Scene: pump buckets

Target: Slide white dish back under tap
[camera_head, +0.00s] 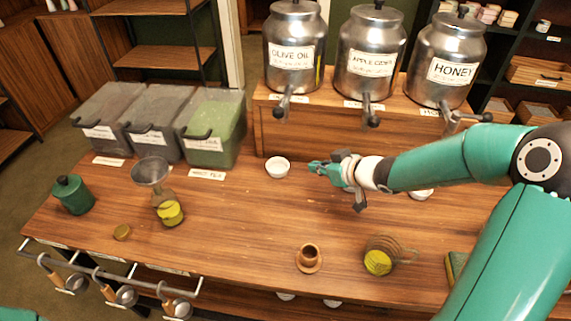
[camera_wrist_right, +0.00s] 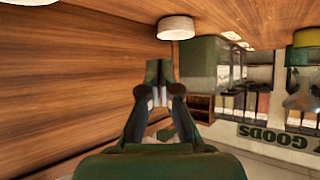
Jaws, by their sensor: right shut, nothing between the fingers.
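A small white dish (camera_head: 278,167) sits on the wooden counter, in front of the wooden riser and below the olive oil tap (camera_head: 284,106). Whether it is exactly under the spout I cannot tell. It also shows near the top of the right wrist view (camera_wrist_right: 176,28). My right gripper (camera_head: 313,167) is just right of this dish, shut and empty, with its fingertips pointing left and a small gap between. It also shows in the right wrist view (camera_wrist_right: 159,92). A second white dish (camera_head: 423,195) is partly hidden behind my right arm, near the honey side. My left gripper is not in view.
Metal urns for olive oil (camera_head: 295,52), apple cider (camera_head: 371,60) and honey (camera_head: 446,62) stand on the riser (camera_head: 320,136). Lidded bins (camera_head: 213,128) and a funnel bottle (camera_head: 160,190) are left. A brown cup (camera_head: 309,258) and yellow-filled glass (camera_head: 379,260) stand nearer the front.

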